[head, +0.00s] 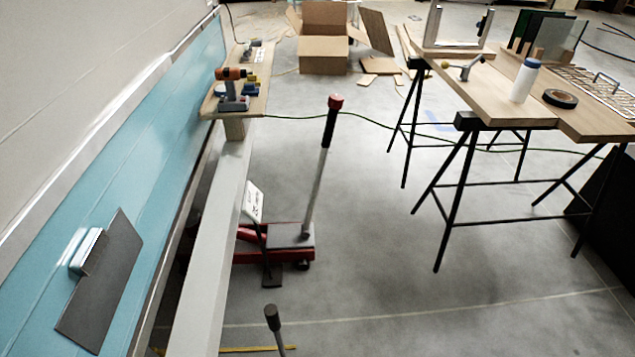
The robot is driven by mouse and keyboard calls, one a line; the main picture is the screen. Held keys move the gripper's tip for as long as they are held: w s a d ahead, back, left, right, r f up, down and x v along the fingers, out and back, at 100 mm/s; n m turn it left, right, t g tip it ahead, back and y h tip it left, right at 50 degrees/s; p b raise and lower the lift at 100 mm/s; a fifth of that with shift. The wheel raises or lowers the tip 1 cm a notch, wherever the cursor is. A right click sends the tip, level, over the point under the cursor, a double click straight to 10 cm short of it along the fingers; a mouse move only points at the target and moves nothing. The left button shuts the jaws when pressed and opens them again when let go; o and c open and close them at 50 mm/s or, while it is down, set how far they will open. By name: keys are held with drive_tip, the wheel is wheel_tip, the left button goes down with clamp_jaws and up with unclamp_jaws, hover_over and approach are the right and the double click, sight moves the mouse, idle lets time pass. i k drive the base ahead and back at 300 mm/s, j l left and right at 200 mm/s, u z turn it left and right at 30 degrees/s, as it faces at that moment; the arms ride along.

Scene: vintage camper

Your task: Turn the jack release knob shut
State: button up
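A red floor jack (291,256) stands on the concrete floor beside the camper, low in the middle of the head view. Its long handle (317,190) rises from the jack and leans slightly right, with a black grip near the top. A red knob (336,102) caps the handle's upper end, clear of anything around it. I cannot tell from here how far the knob is turned. The jack's left part is partly hidden by the pale beam along the camper. My gripper is not in view.
A pale beam (213,240) and blue camper side (110,215) run along the left. A shelf with a drill (232,90) is behind. A trestle table (490,95) stands right. A dark-headed rod (272,318) rises at bottom. Floor (370,240) right of the jack is clear.

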sight(335, 101)
drive_tip(key=i, duration=0.6)
drive_tip(key=i+l+u, duration=0.2)
drive_tip(key=i, duration=0.4)
drive_tip(key=i+l+u, duration=0.2)
drive_tip(key=i+l, duration=0.25)
drive_tip(key=i+l+u, duration=0.2)
drive_tip(key=i+l, duration=0.25)
drive_tip(key=i, duration=0.2)
